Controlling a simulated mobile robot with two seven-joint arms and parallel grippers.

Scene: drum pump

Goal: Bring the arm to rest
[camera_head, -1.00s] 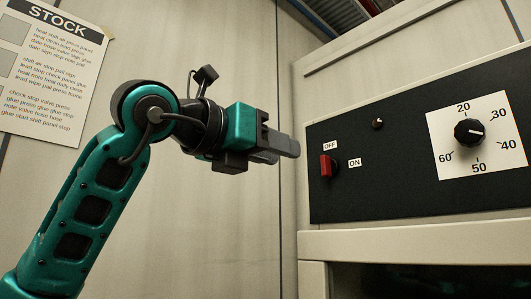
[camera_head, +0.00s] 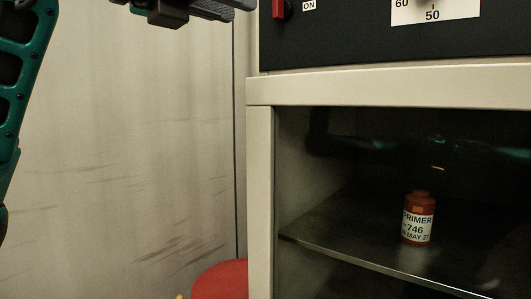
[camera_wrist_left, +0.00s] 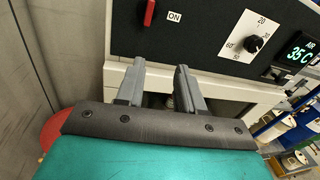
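My left gripper (camera_head: 236,4) shows only in part at the top edge of the head view. In the left wrist view my left gripper (camera_wrist_left: 160,82) has its two grey fingers apart with nothing held between them. It is in front of the cabinet, below and clear of the red switch (camera_wrist_left: 149,13). The red switch also shows at the top of the head view (camera_head: 279,9), beside its ON label. The rest of the left arm is mostly cut off at the left edge. My right gripper is not in view.
The cabinet (camera_head: 375,84) has a dark window with a primer bottle (camera_head: 416,220) on a shelf (camera_head: 340,245) behind it. A red round object (camera_head: 220,281) stands at lower left. The wrist view shows a dial (camera_wrist_left: 254,43), a 35 C display (camera_wrist_left: 300,53) and containers at right.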

